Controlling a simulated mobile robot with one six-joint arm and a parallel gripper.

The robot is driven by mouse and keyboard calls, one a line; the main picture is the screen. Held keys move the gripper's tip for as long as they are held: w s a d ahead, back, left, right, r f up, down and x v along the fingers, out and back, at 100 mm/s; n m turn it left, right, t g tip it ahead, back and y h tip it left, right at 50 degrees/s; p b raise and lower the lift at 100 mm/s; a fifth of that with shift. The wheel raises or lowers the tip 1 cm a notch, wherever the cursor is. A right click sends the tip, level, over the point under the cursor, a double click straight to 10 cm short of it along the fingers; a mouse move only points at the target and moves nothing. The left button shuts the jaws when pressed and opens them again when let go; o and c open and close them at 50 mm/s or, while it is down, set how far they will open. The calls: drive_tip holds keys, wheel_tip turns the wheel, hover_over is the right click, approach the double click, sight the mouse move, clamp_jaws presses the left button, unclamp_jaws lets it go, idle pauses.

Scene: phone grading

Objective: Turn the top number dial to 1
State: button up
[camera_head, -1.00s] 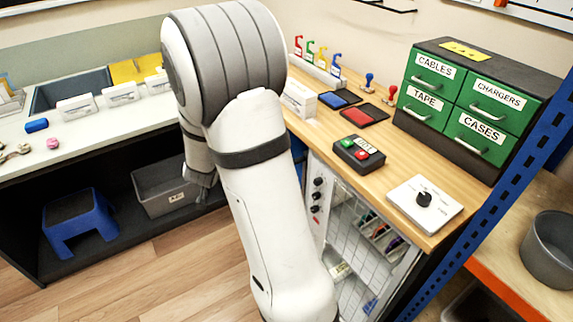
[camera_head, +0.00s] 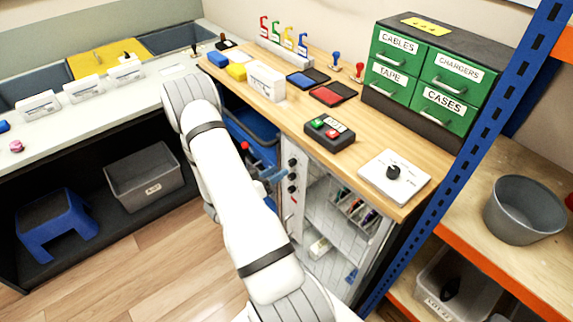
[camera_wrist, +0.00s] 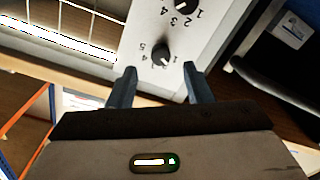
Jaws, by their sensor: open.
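The white panel of a cabinet carries the top number dial (camera_head: 292,163), a black knob high on its front. In the wrist view, where the numerals look upside down, I take the knob nearest my fingers (camera_wrist: 162,57) for this dial; numerals including 5, 4 and 1 ring it. Its exact pointer setting is too small to read. A second black dial (camera_wrist: 187,6) with larger numerals is cut off at the top edge. My gripper (camera_wrist: 159,68) is open and empty, its two fingers pointing at the dial from either side, apparently not touching it. In the head view my gripper is left of the panel.
The cabinet's mesh door (camera_head: 330,225) is beside the panel. Above is the wooden counter (camera_head: 350,130) with a red-and-green button box (camera_head: 329,133) and a white plate with a knob (camera_head: 395,178). A blue rack post (camera_head: 455,160) stands at right.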

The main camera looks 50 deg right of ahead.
sight(289, 164)
drive_tip(key=d, duration=0.5)
drive_tip(key=shift+s+p, duration=0.15)
drive_tip(key=shift+p, duration=0.15)
drive_tip(key=c, duration=1)
drive_tip(key=shift+n, duration=1.8)
drive_tip(key=o, duration=1)
